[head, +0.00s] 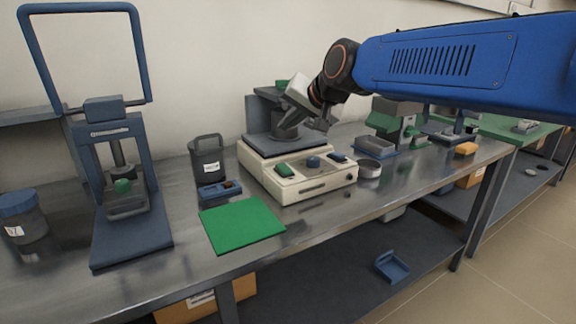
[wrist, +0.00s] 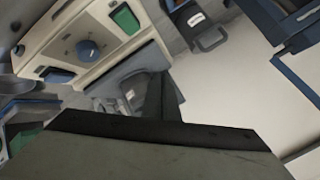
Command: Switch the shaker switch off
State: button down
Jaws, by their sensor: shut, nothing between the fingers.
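The cream shaker (head: 297,190) stands on the steel bench. Its sloped front panel carries a green rocker switch (head: 284,169) at left, a round blue knob (head: 313,162) in the middle and a dark blue switch (head: 337,157) at right. In the wrist view, turned over, the panel shows the green switch (wrist: 125,19), the knob (wrist: 88,50) and the blue switch (wrist: 57,75). I cannot tell the switches' positions. My gripper (head: 320,124) is shut and empty, above the rear platform of the shaker and apart from the panel. Its dark finger (wrist: 165,101) shows in the wrist view.
A green mat (head: 242,224) lies in front of the shaker. A blue press frame (head: 130,245) stands farther left.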

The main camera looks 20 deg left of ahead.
aim_at(286, 168)
jog(key=shift+w+a+f, duration=0.15)
jog(key=shift+f, duration=1.3)
jog(key=shift+w+a+f, duration=0.1)
jog(key=shift+a+f, duration=0.05)
jog(key=shift+f, duration=1.35)
jog(key=shift+w+a+f, duration=0.15)
jog(key=shift+f, duration=1.3)
jog(key=shift+a+f, duration=0.1)
jog(key=shift+f, duration=0.65)
jog(key=shift+r, duration=0.1)
jog(key=shift+r, duration=0.7)
jog(key=shift+r, duration=0.1)
jog(key=shift+s+d+r, duration=0.15)
jog(key=shift+d+r, duration=0.05)
jog(key=shift+r, duration=1)
jog(key=shift+s+d+r, duration=0.1)
jog(key=shift+d+r, duration=0.05)
jog(key=shift+r, duration=1.05)
